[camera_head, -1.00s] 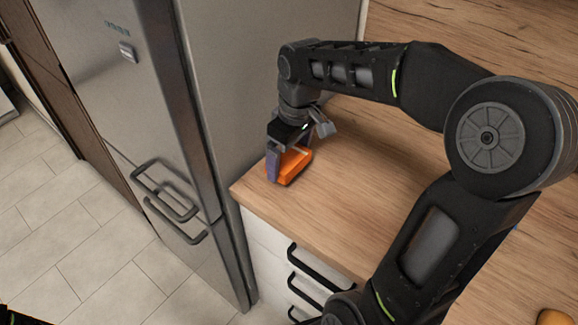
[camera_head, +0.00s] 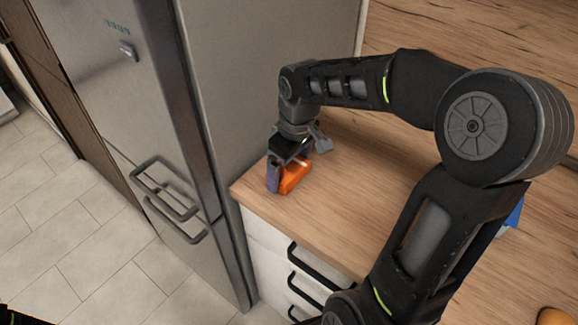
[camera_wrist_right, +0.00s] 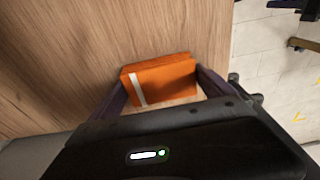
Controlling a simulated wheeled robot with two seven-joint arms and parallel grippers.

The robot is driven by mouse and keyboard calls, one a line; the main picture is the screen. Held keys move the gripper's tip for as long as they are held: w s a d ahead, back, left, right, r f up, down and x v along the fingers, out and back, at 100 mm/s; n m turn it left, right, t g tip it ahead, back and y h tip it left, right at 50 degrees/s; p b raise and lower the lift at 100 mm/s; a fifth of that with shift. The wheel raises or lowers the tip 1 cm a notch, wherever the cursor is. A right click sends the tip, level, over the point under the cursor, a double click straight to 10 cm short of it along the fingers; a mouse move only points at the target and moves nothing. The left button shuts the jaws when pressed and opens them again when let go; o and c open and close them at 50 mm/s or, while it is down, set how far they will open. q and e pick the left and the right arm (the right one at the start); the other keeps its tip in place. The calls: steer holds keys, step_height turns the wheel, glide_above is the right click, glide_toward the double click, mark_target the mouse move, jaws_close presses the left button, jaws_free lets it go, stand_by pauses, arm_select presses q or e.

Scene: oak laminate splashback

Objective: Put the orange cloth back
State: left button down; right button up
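The orange cloth (camera_head: 294,177) is a small folded block with a white stripe, at the fridge-side end of the wooden counter (camera_head: 365,185). My right gripper (camera_head: 289,172) points down at it from above, with its purple fingers on opposite sides of the cloth. In the right wrist view the cloth (camera_wrist_right: 165,80) fills the space between the fingertips, and both appear to touch it. The cloth is at or just above the counter top; I cannot tell whether it rests there. My left gripper is not in view.
A steel fridge (camera_head: 260,80) stands close on the left of the counter end. Black-handled white drawers (camera_head: 265,232) are below. A blue thing (camera_head: 514,214) is partly hidden behind my right arm, and an orange-yellow thing (camera_head: 552,317) is at the bottom right. The counter around the cloth is clear.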

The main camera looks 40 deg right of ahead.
mark_target(294, 171)
steer(key=shift+o, duration=0.4)
steer(key=shift+r, duration=0.1)
steer(key=shift+r, duration=0.2)
step_height(294, 171, up, 12)
steer(key=s, duration=0.1)
steer(key=shift+s+d+f, duration=0.15)
steer(key=shift+s+d, duration=0.05)
stand_by(0.6)
